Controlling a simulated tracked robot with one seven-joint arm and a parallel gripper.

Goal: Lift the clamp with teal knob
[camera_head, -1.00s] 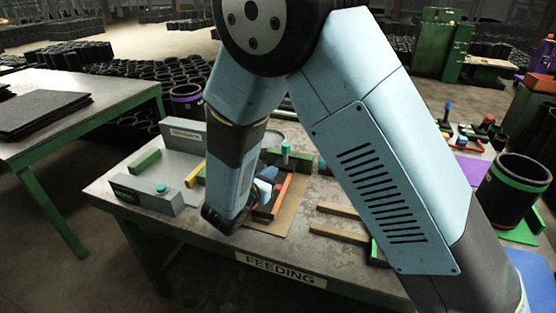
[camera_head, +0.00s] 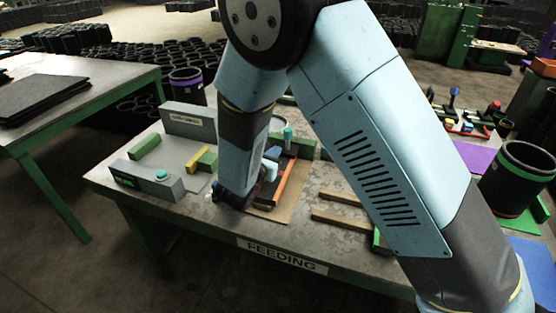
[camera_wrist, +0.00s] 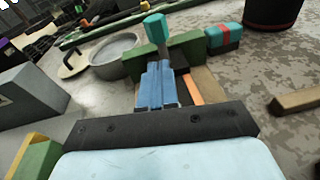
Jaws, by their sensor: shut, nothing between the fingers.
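The clamp's teal knob (camera_head: 288,134) stands upright on a dark post above the brown board on the feeding table. In the wrist view the teal knob (camera_wrist: 155,25) is straight ahead, just beyond the fingertips. My gripper (camera_wrist: 158,70) shows as blue fingers held together, with nothing between them. It points at the post below the knob, and I cannot tell whether it touches. In the head view my gripper (camera_head: 270,171) is low over the board, partly hidden by my wrist. The clamp's lower body is mostly hidden by the fingers.
A green block (camera_wrist: 190,48) lies behind the post, and an orange bar (camera_head: 283,181) lies beside the fingers. A grey box with a teal button (camera_head: 161,174) stands at left. Wooden bars (camera_head: 340,225) lie to the right. A round grey dish (camera_wrist: 115,55) is beyond at left.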

